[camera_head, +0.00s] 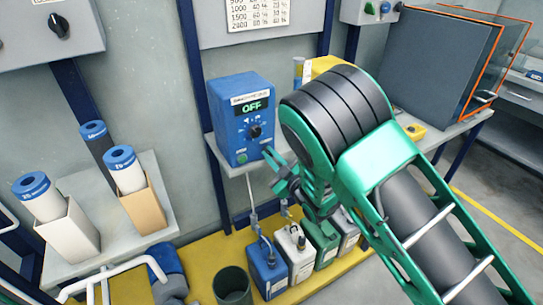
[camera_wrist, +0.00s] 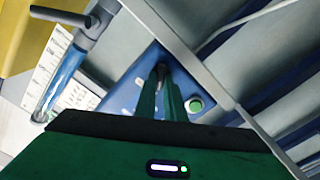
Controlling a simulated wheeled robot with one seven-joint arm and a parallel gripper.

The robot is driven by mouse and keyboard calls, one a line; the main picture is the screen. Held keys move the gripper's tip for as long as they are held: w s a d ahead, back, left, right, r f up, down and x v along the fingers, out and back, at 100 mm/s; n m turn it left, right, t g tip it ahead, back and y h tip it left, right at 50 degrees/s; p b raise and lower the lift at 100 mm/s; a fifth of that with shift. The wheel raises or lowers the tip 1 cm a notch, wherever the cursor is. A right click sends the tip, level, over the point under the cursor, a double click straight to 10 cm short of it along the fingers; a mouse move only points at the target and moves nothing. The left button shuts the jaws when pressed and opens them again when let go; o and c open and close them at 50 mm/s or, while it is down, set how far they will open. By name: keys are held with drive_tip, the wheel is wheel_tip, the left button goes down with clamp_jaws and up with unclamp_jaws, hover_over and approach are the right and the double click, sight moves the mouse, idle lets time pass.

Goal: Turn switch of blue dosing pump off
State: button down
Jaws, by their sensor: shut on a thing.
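The blue dosing pump (camera_head: 231,128) stands on a shelf in the head view. Its display (camera_head: 252,107) reads OFF in green. A dark knob (camera_head: 254,131) sits mid-face, with a green button (camera_head: 241,157) at lower left. My gripper (camera_head: 269,153) is at the lower right of the face. In the wrist view, its green fingers (camera_wrist: 161,78) are closed together on a small dark part against the blue face, which appears to be the switch. The fingers hide most of it, so its position cannot be read. The green button (camera_wrist: 195,105) is right of the fingers.
Several jugs, among them a blue one (camera_head: 268,268), stand on the yellow floor below, with tubing rising to the pump. White filter cartridges (camera_head: 126,174) stand on a left shelf.

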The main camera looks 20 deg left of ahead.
drive_tip(key=shift+w+d+f, duration=0.2)
drive_tip(key=shift+d+f, duration=0.05)
drive_tip(key=shift+d, duration=0.15)
drive_tip(key=c, duration=1.8)
unclamp_jaws()
drive_tip(key=shift+c, duration=0.2)
drive_tip(key=shift+s+a+r, duration=0.1)
drive_tip(key=shift+a+r, duration=0.05)
drive_tip(key=shift+a, duration=0.05)
drive_tip(key=v, duration=1)
drive_tip(key=shift+s+d, duration=0.2)
drive_tip(key=shift+d, duration=0.15)
